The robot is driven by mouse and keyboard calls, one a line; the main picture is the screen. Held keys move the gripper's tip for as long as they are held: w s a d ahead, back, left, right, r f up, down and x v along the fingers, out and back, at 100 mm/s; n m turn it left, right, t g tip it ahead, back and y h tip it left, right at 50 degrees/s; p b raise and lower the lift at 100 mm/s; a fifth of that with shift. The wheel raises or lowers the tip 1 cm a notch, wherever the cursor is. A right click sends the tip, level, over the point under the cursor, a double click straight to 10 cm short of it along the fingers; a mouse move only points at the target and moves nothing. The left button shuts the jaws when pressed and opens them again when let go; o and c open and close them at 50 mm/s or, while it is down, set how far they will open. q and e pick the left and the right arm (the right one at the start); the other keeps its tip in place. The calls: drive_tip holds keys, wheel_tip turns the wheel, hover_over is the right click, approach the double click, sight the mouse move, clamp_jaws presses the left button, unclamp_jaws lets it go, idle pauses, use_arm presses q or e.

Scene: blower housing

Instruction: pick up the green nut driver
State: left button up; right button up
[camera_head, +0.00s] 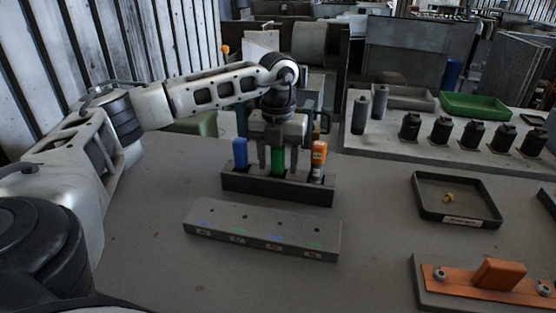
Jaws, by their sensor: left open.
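The green nut driver (278,161) stands upright in a dark holder block (302,191) at the middle of the table. My left gripper (278,165) is above the holder, pointing down, with one finger on either side of the green handle. It is open, and I cannot tell whether the fingers touch the handle. The top of the driver is hidden by the gripper body. A blue driver (240,153) stands to the left in the same holder, and an orange driver (318,160) stands to the right. My right gripper is not in view.
A grey block with labelled holes (262,230) lies in front of the holder. An orange fixture (497,275) sits front right. Several black parts stand on a grey platform (385,147) behind.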

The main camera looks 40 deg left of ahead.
use_arm(q)
drive_tip(key=shift+f, duration=0.2)
clamp_jaws()
drive_tip(key=shift+r, duration=0.15)
wheel_tip(320, 180, up, 10)
drive_tip(key=shift+f, duration=0.1)
drive_tip(key=c, duration=1)
unclamp_jaws()
drive_tip(key=shift+c, duration=0.2)
clamp_jaws()
